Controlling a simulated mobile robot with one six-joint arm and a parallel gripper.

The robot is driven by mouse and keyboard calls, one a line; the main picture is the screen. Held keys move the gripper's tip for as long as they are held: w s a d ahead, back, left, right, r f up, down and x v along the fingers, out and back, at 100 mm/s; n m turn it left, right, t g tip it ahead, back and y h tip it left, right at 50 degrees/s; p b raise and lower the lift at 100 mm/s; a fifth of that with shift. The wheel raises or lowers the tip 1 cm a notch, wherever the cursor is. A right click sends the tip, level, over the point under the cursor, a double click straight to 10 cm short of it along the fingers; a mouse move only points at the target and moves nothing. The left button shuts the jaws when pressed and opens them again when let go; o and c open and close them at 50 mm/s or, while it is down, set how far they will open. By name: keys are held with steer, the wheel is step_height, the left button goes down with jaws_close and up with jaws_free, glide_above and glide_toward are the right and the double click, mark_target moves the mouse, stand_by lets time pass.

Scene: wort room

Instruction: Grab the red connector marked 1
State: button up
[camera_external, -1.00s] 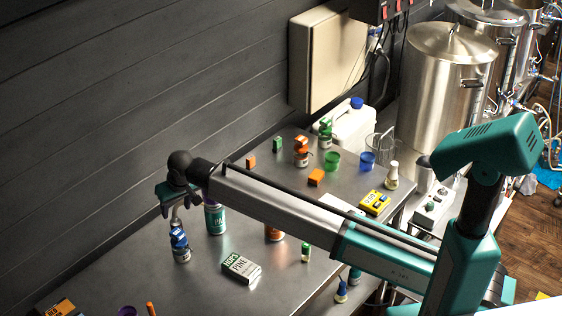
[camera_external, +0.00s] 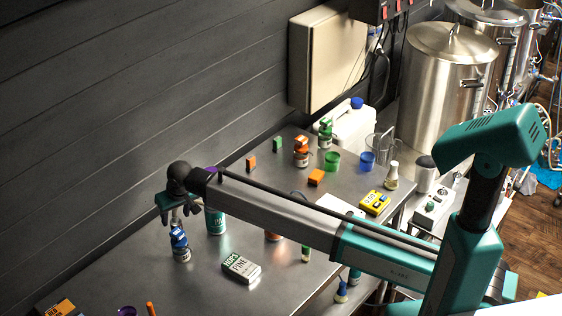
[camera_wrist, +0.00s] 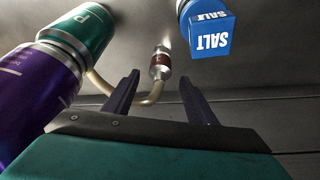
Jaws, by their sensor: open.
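The red connector (camera_wrist: 160,66), a silver fitting with a red band, shows in the wrist view at the end of a tan hose (camera_wrist: 147,97). Its number is too small to read. My gripper (camera_wrist: 160,86) is open, one finger to each side of the connector in the picture, and nothing is between the fingertips. The connector appears a little beyond the tips. In the external view my gripper (camera_external: 177,219) hangs low over the far left of the steel table, and I cannot make out the connector there.
A blue SALT box (camera_wrist: 211,40) is close on the right in the wrist view. Green (camera_wrist: 78,35) and purple (camera_wrist: 38,88) cans are close on the left. A HOPS PINE box (camera_external: 240,266) lies on the steel table (camera_external: 205,292); a dark plank wall (camera_external: 110,110) stands behind.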

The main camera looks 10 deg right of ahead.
steer(key=shift+p+x, duration=0.9)
steer(key=shift+x, duration=1.2)
steer(key=shift+s, duration=0.1)
steer(key=c, duration=1.2)
